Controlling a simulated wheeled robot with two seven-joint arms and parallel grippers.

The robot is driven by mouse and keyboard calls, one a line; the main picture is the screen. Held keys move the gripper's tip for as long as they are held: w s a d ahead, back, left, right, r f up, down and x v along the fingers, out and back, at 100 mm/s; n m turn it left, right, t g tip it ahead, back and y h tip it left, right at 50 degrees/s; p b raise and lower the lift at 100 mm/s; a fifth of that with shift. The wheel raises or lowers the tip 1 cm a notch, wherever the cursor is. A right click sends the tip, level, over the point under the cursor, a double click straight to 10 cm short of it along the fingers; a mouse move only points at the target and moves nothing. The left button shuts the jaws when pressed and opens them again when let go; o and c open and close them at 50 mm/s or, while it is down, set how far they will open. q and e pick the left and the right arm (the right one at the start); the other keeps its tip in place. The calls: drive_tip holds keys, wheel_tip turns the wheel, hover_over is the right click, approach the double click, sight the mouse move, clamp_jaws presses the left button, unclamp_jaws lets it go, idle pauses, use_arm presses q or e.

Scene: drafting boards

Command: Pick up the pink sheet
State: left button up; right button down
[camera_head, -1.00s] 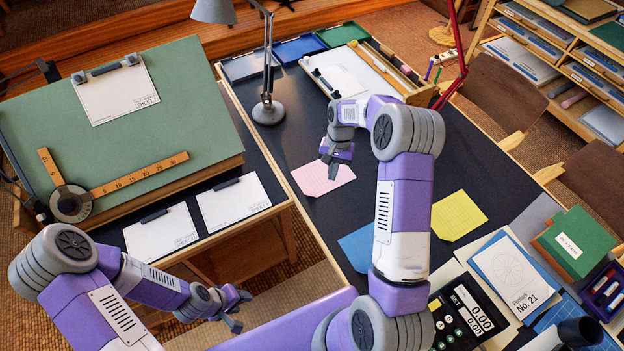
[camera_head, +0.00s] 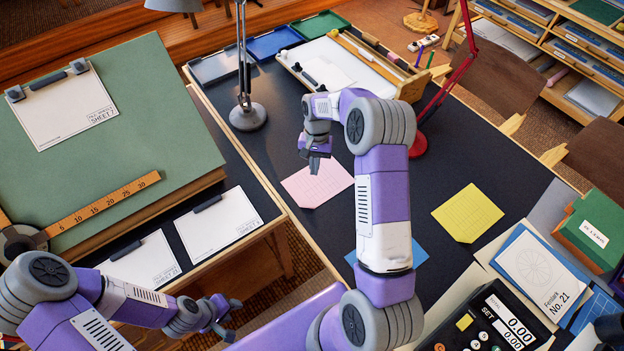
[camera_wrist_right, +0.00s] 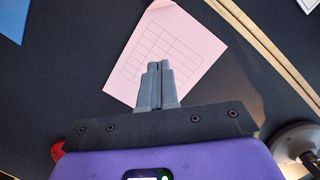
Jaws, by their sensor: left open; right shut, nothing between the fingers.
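The pink sheet (camera_head: 312,188) lies flat on the dark table, left of my right forearm. In the right wrist view the pink sheet (camera_wrist_right: 178,45) shows a printed grid, and my right gripper's closed fingers (camera_wrist_right: 156,85) overlap its near part. My right gripper (camera_head: 312,165) is shut and empty, pointing down above the sheet's upper edge; I cannot tell the height of the gap. My left gripper (camera_head: 228,318) is open and empty at the lower left, away from the sheet, near the front of the side desk.
A yellow sheet (camera_head: 467,213) lies to the right, and a blue sheet (camera_head: 416,254) is partly hidden behind my right arm. A grey lamp (camera_head: 247,115) and a red lamp base (camera_head: 418,146) stand farther back. A calculator (camera_head: 495,322) sits at the front right.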

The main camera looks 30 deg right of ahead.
sight(313, 194)
drive_tip(key=b+x, duration=0.1)
drive_tip(key=x, duration=0.8)
drive_tip(key=shift+f+b, duration=0.15)
drive_tip(key=shift+b, duration=0.15)
drive_tip(key=shift+s+a+r, duration=0.3)
drive_tip(key=shift+s+a, duration=0.45)
drive_tip(key=shift+s, duration=0.1)
drive_tip(key=shift+s+a, duration=0.5)
drive_tip(key=shift+s, duration=0.1)
